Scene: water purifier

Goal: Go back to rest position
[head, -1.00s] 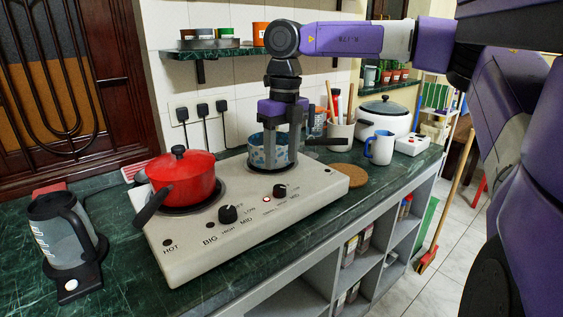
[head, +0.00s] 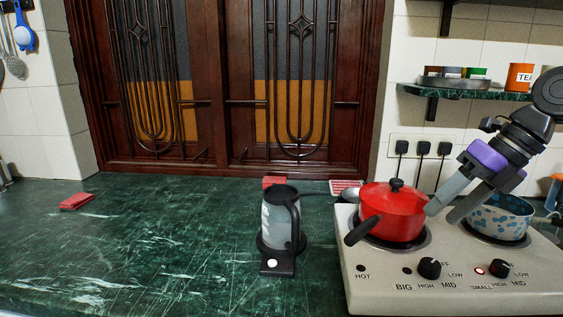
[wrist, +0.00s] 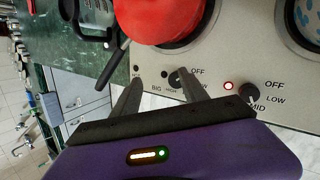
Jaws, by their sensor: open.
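My gripper (head: 441,209) is open and empty, with its fingers spread, in front of and above the stove between the two pots. In the wrist view its two fingers (wrist: 158,92) point over the stove's front panel near the knobs, with nothing between them. A red pot (head: 392,211) with a black lid knob and handle sits on the left burner. A blue-spotted pot (head: 499,217) stands on the right burner, partly hidden by my gripper. The red indicator light by the right knob is lit.
The beige two-burner stove (head: 455,292) fills the right of the counter. A grey kettle (head: 280,222) stands on its base to its left. A red cloth-like item (head: 76,201) lies far left. The green counter (head: 150,245) between is clear. A shelf (head: 460,92) hangs above the stove.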

